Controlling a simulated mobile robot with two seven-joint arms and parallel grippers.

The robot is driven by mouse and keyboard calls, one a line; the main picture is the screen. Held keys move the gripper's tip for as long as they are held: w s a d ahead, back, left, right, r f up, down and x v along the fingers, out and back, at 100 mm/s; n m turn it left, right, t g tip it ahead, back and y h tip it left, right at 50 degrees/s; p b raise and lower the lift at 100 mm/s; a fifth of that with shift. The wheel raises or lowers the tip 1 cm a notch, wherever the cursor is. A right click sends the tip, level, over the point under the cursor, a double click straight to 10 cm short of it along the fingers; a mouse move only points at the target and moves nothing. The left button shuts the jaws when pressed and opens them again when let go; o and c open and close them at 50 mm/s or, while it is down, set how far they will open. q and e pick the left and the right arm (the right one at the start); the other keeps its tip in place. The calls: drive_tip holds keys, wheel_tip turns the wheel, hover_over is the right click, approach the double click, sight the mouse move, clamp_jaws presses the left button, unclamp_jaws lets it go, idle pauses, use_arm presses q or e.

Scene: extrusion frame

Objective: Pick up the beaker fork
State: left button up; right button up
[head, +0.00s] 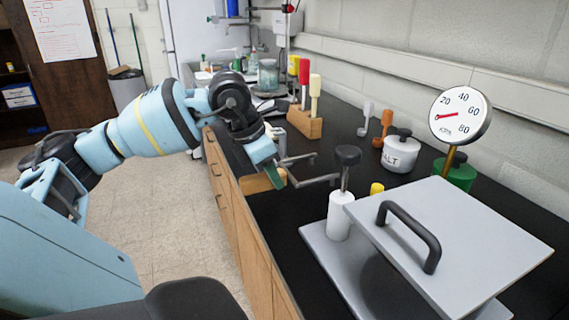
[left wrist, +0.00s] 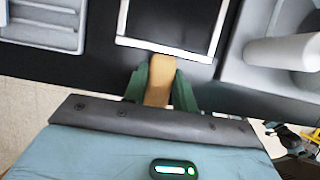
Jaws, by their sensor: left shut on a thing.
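The beaker fork has a tan handle (left wrist: 158,80) and a grey two-pronged metal end (head: 318,181). My left gripper (head: 277,176) is over the front edge of the black counter, its green fingers shut on the handle. In the left wrist view the handle sits between the green fingers (left wrist: 160,88), and the metal end (left wrist: 170,50) extends away from them over the dark counter. In the head view the prongs point right, toward the press with the white post. My right gripper is not in view.
The grey press (head: 450,240), with a white post (head: 340,215) and a dial gauge (head: 460,113), stands close to the right of the fork. A wooden block (head: 304,122) with red and cream handles stands behind. A white SALT jar (head: 399,154) is near the wall.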

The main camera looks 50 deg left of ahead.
sight(249, 179)
use_arm(q)
drive_tip(key=shift+s+b, duration=0.75)
drive_tip(key=shift+b, duration=0.1)
drive_tip(key=shift+s+a+r+b, duration=0.1)
drive_tip(key=shift+s+a+b, duration=0.15)
drive_tip(key=shift+s+b, duration=0.45)
drive_tip(key=shift+s+a+r+b, duration=0.1)
drive_tip(key=shift+s+r+b, duration=0.1)
drive_tip(key=shift+s, duration=0.4)
drive_tip(key=shift+s+a+r+b, duration=0.1)
drive_tip(key=shift+s+b, duration=0.1)
drive_tip(key=shift+s, duration=0.4)
drive_tip(key=shift+s+a, duration=0.2)
drive_tip(key=shift+s, duration=1.3)
drive_tip(key=o, duration=0.4)
clamp_jaws()
